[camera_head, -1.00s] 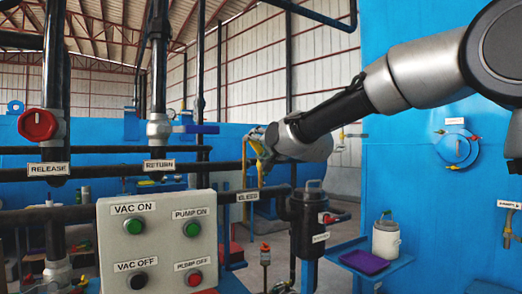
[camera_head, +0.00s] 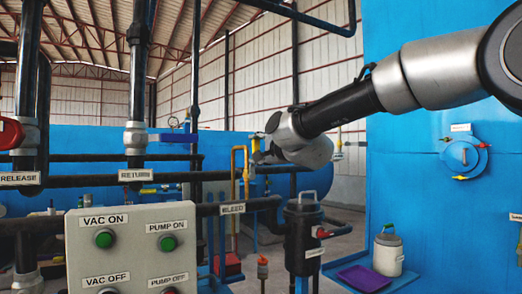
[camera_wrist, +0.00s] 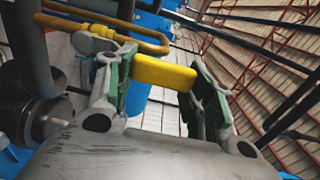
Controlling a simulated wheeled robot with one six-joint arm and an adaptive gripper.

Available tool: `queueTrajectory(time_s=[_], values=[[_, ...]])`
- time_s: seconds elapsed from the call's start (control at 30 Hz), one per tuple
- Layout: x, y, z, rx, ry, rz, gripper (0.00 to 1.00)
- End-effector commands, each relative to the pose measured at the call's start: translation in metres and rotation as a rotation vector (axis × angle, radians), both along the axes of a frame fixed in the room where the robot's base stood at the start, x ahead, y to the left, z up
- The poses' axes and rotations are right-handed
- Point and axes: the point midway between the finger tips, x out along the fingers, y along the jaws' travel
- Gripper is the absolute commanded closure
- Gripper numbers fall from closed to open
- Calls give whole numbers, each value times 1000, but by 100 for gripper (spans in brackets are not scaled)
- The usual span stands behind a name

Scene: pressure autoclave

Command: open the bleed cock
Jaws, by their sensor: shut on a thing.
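The bleed cock's yellow handle (camera_wrist: 165,73) lies across between the two green-padded fingers of my gripper (camera_wrist: 160,82) in the wrist view. The fingers are shut on it. In the head view my gripper (camera_head: 262,152) is at the thin yellow bleed pipe (camera_head: 246,170), above the BLEED label (camera_head: 232,209). A small yellow part of the handle (camera_head: 255,143) shows there beside the fingers. The yellow pipe also curves across the upper left of the wrist view (camera_wrist: 105,32). The cock's body is mostly hidden, and I cannot tell the handle's exact angle.
A control box (camera_head: 135,250) with VAC and PUMP buttons stands at the lower left. A black canister (camera_head: 302,235) is below my arm. A cooler jug (camera_head: 388,252) and purple tray (camera_head: 363,278) are at the right, before the blue wall. Dark pipes run close around the gripper.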

Motion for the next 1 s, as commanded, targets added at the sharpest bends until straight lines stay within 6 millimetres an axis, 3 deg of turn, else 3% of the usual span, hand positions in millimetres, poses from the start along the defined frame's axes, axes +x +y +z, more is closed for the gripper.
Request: queueTrajectory(time_s=[0.5, 0.53, 0.63, 1.0], values=[[0, 0, -1, 19, 13, -2, 91], [0, 0, -1, 19, 13, -2, 46], [0, 0, -1, 18, 12, -2, 28], [-2, -1, 0, 17, 11, -1, 25]])
